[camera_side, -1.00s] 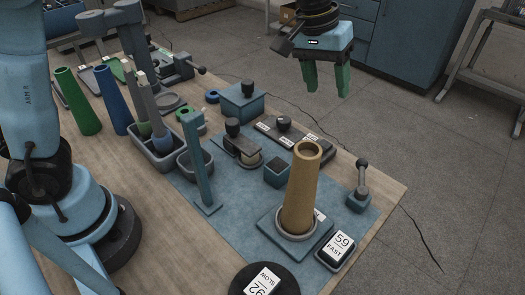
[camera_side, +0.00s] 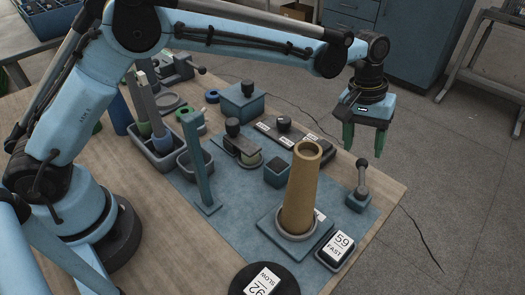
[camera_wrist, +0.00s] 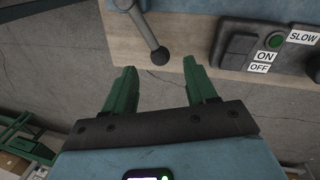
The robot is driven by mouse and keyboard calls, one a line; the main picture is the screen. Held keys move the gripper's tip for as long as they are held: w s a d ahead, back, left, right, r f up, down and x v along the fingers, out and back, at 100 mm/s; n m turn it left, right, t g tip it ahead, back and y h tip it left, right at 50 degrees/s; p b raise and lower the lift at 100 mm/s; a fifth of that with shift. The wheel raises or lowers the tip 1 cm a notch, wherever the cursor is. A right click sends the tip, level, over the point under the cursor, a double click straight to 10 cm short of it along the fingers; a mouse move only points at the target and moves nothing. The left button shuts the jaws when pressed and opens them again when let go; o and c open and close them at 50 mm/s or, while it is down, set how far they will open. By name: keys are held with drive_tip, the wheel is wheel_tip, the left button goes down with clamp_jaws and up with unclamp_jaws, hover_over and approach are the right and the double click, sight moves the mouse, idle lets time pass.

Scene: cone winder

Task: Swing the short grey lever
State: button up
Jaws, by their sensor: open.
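A short grey lever (camera_side: 362,180) with a dark ball knob stands on a small blue-grey base near the right corner of the table. It also shows at the top of the wrist view (camera_wrist: 143,27), its knob pointing toward my gripper. My gripper (camera_side: 363,151) is open and empty, with green fingers pointing down. In the side view its fingertips appear just above the knob. In the wrist view the knob lies in line with the gap between the fingertips (camera_wrist: 159,72), apart from both.
A tall tan cone (camera_side: 302,190) stands left of the lever. A card reading 59 FAST (camera_side: 338,245) lies in front. A control box with ON and OFF labels (camera_wrist: 265,50) sits beside the lever. Beyond the table edge is open floor.

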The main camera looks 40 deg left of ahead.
sight(362, 159)
drive_tip(key=shift+w+d+f, duration=0.1)
drive_tip(key=shift+d+f, duration=0.1)
drive_tip(key=shift+f, duration=0.95)
drive_tip(key=shift+d+f, duration=0.2)
drive_tip(key=shift+f, duration=0.9)
clamp_jaws()
